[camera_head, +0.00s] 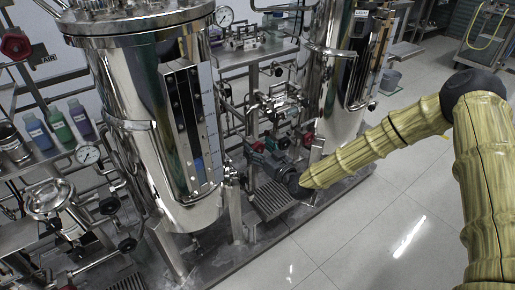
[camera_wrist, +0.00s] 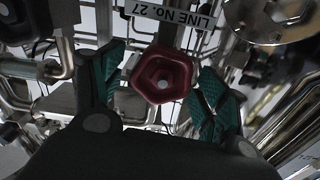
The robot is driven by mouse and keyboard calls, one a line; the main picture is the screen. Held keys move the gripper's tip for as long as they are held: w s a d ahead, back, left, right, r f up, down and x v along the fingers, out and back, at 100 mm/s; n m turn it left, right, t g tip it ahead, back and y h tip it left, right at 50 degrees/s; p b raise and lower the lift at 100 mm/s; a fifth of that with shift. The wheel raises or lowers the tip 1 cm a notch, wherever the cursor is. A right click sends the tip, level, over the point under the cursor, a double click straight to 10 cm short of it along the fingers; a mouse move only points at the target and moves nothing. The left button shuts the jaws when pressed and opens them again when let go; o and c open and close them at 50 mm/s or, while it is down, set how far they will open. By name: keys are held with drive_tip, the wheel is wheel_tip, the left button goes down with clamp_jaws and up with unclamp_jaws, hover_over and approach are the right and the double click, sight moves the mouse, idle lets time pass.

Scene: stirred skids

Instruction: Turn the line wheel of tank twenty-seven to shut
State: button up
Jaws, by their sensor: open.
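The red five-sided hand wheel (camera_wrist: 150,78) is in the middle of the wrist view, facing the camera, with a pale hub. A white label reading LINE NO. 27 (camera_wrist: 170,14) is just above it. My gripper (camera_wrist: 164,68) is open, with one teal finger pad to the left of the wheel and one to the right. Gaps show between the pads and the rim, and the wheel is not gripped. In the head view, my arm's end is low between the two steel tanks, and which red part there is this wheel cannot be told.
A large steel tank (camera_head: 150,110) stands left of my arm's end and another tank (camera_head: 340,70) behind it. Pipes (camera_wrist: 35,68) and wire racking crowd around the wheel. A round steel flange (camera_wrist: 280,18) is at upper right. Open floor (camera_head: 390,225) lies at right.

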drive_tip(key=shift+w+a, duration=0.15)
drive_tip(key=c, duration=1.1)
drive_tip(key=shift+o, duration=0.2)
